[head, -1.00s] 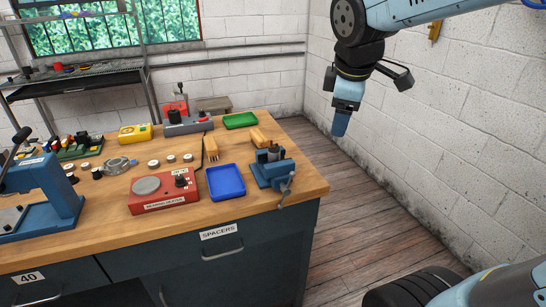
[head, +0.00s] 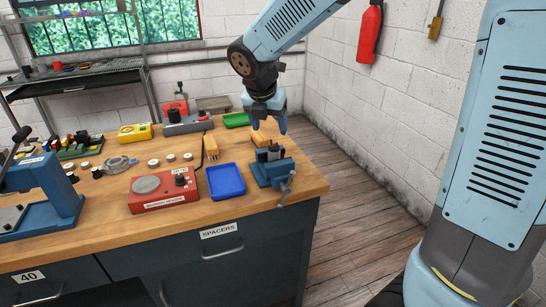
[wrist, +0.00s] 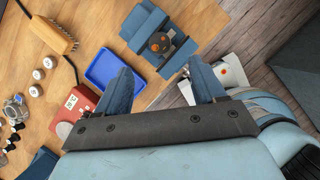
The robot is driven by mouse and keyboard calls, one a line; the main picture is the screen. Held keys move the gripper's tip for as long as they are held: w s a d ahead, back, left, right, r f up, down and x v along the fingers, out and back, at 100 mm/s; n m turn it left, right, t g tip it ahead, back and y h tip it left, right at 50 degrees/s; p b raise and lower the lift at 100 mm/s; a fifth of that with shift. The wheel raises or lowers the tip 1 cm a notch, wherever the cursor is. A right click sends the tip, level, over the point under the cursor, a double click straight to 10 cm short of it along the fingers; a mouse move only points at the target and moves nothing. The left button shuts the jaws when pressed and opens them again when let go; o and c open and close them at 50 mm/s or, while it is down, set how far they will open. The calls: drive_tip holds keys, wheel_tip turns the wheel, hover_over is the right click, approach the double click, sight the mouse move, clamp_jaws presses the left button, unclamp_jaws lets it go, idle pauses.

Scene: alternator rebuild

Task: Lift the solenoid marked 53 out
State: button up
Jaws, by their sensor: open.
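A blue vise (head: 263,177) stands at the right front corner of the wooden bench. A dark upright part (head: 272,153) sits between its jaws; in the wrist view it is a dark round piece with a coppery top (wrist: 160,42) in the vise (wrist: 183,55). No number can be read on it, so I cannot tell whether it is the solenoid marked 53. My gripper (head: 268,122) is open and empty, above the bench near the vise. In the wrist view its two blue fingers (wrist: 160,70) are spread, with the vise beyond them.
A blue tray (head: 226,181) lies left of the vise, with a red device (head: 163,190) beyond it. Open floor (head: 345,190) lies right of the bench.

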sight(273, 147)
drive_tip(key=x, duration=1)
drive_tip(key=shift+s, duration=0.1)
drive_tip(key=shift+r, duration=0.1)
clamp_jaws()
idle(0.4)
